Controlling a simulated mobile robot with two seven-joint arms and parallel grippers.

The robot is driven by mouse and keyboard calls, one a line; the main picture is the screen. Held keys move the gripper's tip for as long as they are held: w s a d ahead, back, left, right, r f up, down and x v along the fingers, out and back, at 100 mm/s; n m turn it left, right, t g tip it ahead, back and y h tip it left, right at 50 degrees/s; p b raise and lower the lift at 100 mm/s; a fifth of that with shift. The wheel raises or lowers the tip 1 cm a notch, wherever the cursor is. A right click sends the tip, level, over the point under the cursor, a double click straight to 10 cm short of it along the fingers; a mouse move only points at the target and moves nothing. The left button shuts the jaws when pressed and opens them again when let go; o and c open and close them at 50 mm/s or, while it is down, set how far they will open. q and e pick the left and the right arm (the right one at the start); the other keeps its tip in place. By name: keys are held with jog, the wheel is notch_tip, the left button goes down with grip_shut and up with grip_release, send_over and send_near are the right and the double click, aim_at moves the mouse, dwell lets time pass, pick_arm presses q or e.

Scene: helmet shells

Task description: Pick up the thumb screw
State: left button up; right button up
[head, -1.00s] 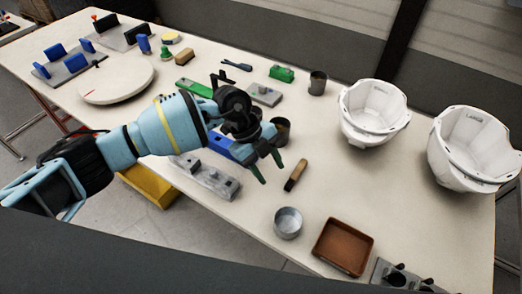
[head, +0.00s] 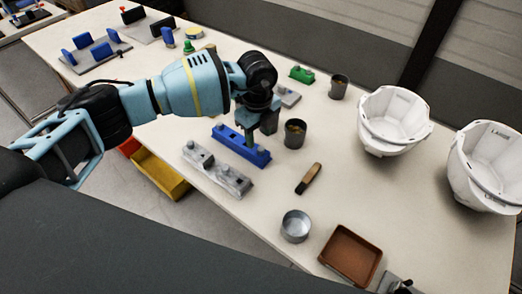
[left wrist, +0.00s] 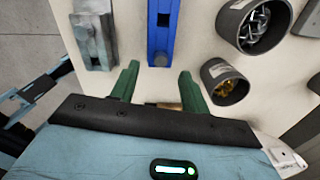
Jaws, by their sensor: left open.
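I cannot make out a separate thumb screw for certain. A dark cup (head: 295,134) holds small brass-coloured pieces, seen in the left wrist view (left wrist: 225,83); they are too small to name. Another dark cup (head: 339,88) holds silvery screws in the left wrist view (left wrist: 254,23). My left gripper (head: 260,137) points down by the blue block (head: 238,145), left of the brass-filled cup. In the left wrist view its green fingers (left wrist: 159,74) are apart with nothing clearly held, near the end of the blue block (left wrist: 162,28).
A grey block (head: 215,168) lies left of the blue one. A wooden-handled brush (head: 308,178), a round metal tin (head: 296,226) and a brown tray (head: 350,254) lie towards the front. Two white helmet shells (head: 394,120) (head: 487,166) stand at the right. A yellow bin (head: 160,176) is below the table edge.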

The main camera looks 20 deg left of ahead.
aim_at(261, 148)
pick_arm(q)
jog(key=f, duration=0.5)
jog(key=shift+d, duration=0.25)
grip_shut()
pick_arm(e)
jog(key=shift+s+f, duration=0.1)
jog(key=shift+f, duration=0.05)
